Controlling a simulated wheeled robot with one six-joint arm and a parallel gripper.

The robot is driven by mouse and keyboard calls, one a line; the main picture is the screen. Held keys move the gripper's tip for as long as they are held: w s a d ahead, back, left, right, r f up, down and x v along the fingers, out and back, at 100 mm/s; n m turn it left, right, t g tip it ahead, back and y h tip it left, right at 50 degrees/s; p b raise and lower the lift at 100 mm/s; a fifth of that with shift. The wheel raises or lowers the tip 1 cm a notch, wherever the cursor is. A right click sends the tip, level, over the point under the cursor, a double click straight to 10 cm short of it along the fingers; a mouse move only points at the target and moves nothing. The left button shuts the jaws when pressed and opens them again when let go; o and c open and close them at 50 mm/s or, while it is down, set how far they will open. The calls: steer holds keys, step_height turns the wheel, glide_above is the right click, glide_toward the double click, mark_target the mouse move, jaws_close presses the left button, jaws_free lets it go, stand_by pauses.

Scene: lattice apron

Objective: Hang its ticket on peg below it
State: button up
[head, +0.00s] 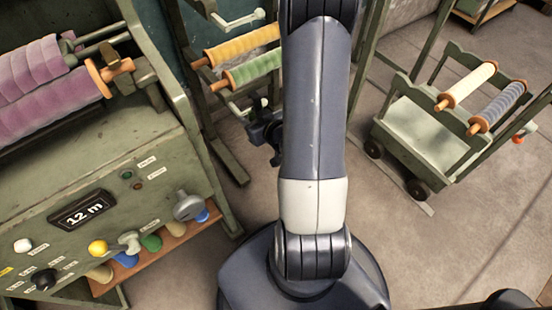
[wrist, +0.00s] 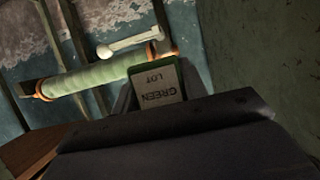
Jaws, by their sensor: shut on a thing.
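My gripper (wrist: 157,88) is shut on a green-edged ticket (wrist: 158,83), whose pale face reads "GREEN LOT" upside down in the wrist view. In the head view my gripper (head: 264,131) is partly hidden behind my arm, just below the green roll (head: 252,70) in the picture; the ticket cannot be made out there. The green roll with orange ends also shows in the wrist view (wrist: 95,78), beyond the ticket. A pale peg (wrist: 130,42) with a rounded end runs beside that roll, apart from the ticket. In the head view a pale peg (head: 238,109) is under the green roll.
A yellow roll (head: 240,46) hangs above the green one. The green machine (head: 90,190) with purple rolls and a "12 m" display stands at left. A cart (head: 430,130) with cream and blue-grey rolls stands at right. Bare floor lies between.

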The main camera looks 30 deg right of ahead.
steer(key=s+d+f+b, duration=0.2)
steer(key=f+b, duration=0.5)
steer(key=s+d+f+b, duration=0.3)
steer(key=f+b, duration=0.3)
steer(key=b, duration=0.1)
steer(key=w+a+f, duration=0.1)
steer(key=w, duration=1.3)
steer(key=shift+w+f+p, duration=0.25)
steer(key=shift+p, duration=0.1)
steer(key=o, duration=1.1)
steer(key=shift+c, duration=0.2)
